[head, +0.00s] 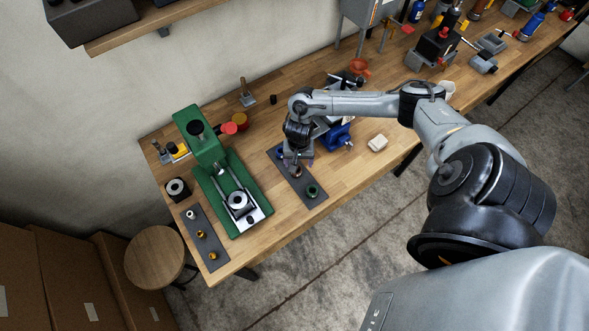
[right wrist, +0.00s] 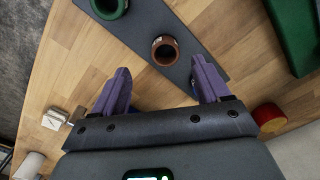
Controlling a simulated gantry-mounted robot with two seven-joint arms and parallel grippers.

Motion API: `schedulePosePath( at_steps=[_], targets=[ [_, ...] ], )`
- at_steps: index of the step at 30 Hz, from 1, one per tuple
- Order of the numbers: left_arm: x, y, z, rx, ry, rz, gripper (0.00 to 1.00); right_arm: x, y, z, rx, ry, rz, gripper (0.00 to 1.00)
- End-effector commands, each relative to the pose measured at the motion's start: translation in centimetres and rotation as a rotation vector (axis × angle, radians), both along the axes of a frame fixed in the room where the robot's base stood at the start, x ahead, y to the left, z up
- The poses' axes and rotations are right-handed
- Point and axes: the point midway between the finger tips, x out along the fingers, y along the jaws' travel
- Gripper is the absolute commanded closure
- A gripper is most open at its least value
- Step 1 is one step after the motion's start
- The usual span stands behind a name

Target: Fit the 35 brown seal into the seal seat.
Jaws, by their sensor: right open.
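The brown seal (head: 295,171) is a ring lying on a dark strip (head: 317,200) on the bench. It also shows in the right wrist view (right wrist: 165,50), just beyond my fingertips. A green seal (head: 312,191) lies on the same strip and shows in the right wrist view (right wrist: 109,8). My right gripper (head: 298,160) is above the strip, with purple fingers (right wrist: 160,68) apart and nothing between them. A round grey part (head: 237,200) sits on the green press (head: 208,150); I cannot tell for sure whether it is the seal seat. My left gripper is not in view.
A second dark strip (head: 216,253) with small metal parts lies left of the press. A blue vise (head: 338,137) stands close behind my right gripper. Bench wood between the strip and the front edge is clear.

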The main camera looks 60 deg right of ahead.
Motion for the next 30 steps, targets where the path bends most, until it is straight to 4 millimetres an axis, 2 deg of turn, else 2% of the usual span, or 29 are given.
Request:
schedulePosePath(
  at_steps=[3, 10, 21, 30],
  targets=[
    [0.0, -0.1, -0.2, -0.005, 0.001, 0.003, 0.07, 0.1, 0.0, -1.2, 0.001, 0.0, -0.001, 0.24],
    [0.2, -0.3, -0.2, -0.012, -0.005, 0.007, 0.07, 0.2, 0.0, -2.4, 0.0, 0.0, -0.001, 0.24],
    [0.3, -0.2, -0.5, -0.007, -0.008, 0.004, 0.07, 0.7, -0.2, -6.5, 0.0, -0.001, -0.002, 0.24],
    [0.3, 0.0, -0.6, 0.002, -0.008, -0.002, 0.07, 0.7, -0.2, -6.9, 0.0, -0.001, 0.0, 0.24]
  ],
)
